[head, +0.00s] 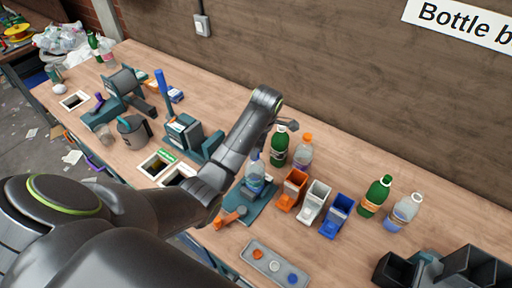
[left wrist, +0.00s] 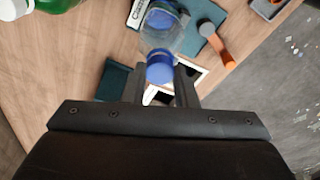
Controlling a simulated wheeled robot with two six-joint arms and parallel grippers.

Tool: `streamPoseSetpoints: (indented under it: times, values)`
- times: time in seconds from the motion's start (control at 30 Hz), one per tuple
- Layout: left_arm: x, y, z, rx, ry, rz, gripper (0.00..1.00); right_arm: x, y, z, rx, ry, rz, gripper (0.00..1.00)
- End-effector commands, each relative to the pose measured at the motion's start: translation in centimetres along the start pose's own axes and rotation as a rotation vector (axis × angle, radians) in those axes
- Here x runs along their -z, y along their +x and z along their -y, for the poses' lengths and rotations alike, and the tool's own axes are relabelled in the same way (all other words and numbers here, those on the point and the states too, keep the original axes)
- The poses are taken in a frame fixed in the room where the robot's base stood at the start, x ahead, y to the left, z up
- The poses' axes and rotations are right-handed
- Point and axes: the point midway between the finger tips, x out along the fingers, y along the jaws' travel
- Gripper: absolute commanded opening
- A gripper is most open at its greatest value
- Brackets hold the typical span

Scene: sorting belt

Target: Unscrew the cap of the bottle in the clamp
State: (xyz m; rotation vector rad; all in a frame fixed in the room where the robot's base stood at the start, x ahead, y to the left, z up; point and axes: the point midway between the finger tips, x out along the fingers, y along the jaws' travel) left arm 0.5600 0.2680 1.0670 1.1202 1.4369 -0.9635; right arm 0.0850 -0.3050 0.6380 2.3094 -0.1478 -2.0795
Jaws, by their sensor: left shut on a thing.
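The bottle (head: 255,178) is clear with a blue label and stands upright in the teal clamp (head: 262,205). The clamp has an orange handle (head: 232,216). In the left wrist view the bottle (left wrist: 178,35) shows beyond its blue cap (left wrist: 160,68). My left gripper (left wrist: 160,78) is shut on the blue cap, with one finger on each side. In the head view the left gripper (head: 260,152) is at the bottle's top, partly hidden by my arm. I cannot tell whether the cap is still threaded on. My right gripper is not in view.
A green bottle (head: 279,148) and an orange-capped bottle (head: 304,153) stand close behind the clamp. Orange (head: 291,190), white (head: 314,203) and blue (head: 337,217) bins stand to its right. A grey tray (head: 262,246) with coloured caps lies in front.

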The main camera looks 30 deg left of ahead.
Motion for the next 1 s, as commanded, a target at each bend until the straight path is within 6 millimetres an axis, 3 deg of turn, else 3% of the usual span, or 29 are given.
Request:
streamPoseSetpoints:
  times: [0.3,0.33,0.53,0.83,1.0]
  values:
    - [0.1,0.1,0.1,0.01,-0.046,-0.002,0.04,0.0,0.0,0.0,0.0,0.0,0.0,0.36]
    - [0.1,0.1,0.1,0.01,-0.046,-0.002,0.27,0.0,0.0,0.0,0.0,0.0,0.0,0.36]
    - [0.0,0.1,0.0,0.009,-0.044,-0.001,0.51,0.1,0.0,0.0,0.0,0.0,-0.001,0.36]
    - [0.0,-0.1,-0.2,0.006,-0.042,-0.001,0.51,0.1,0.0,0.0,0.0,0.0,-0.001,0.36]
    - [0.2,-1.1,-1.7,0.003,-0.032,-0.002,0.51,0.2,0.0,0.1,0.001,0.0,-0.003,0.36]
